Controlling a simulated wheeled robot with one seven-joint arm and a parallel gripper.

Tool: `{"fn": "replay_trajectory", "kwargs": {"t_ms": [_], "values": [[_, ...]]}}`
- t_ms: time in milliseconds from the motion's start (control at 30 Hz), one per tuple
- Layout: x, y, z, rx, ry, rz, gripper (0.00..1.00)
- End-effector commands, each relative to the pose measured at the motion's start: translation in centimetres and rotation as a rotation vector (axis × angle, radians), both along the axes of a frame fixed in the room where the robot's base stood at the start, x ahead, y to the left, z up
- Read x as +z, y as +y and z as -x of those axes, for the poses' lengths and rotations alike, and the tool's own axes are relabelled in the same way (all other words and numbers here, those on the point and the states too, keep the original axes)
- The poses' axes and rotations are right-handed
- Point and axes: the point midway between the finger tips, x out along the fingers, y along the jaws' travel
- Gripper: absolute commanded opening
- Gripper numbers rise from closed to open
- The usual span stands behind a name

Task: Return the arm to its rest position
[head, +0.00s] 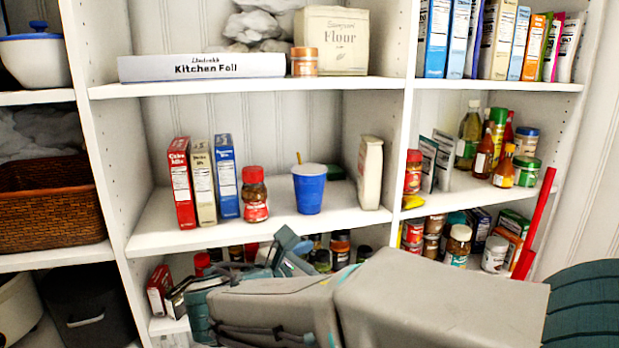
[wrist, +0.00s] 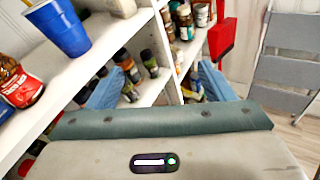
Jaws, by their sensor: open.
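My arm reaches in from the right of the head view, in front of the lower shelves. My gripper (head: 285,252) is just below the front edge of the middle shelf and points toward the shelving. In the wrist view its two blue fingers are spread wide on either side of my gripper (wrist: 158,85). Nothing is held between them; jars on a lower shelf show beyond the gap. My arm hides part of the lower shelf in the head view.
The middle shelf (head: 265,228) holds a blue cup (head: 309,190), a red-lidded jar (head: 254,195) and several boxes. The cup also shows in the wrist view (wrist: 57,28). A red bar (head: 535,222) leans at right. A grey folding ladder (wrist: 285,75) stands right in the wrist view.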

Motion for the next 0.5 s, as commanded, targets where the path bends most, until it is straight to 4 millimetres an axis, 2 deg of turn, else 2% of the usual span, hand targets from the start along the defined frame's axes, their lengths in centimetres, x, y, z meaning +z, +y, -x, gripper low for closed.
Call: {"fn": "replay_trajectory", "kwargs": {"t_ms": [33, 267, 400, 500], "values": [[-0.6, -1.4, 0.2, -0.042, 0.010, -0.051, 0.75], [-4.7, -7.9, 3.0, -0.301, 0.033, -0.376, 0.75], [-8.2, -11.9, 6.5, -0.580, -0.002, -0.698, 0.75], [-10.6, -13.5, 9.3, -0.803, -0.065, -0.942, 0.75]]}}
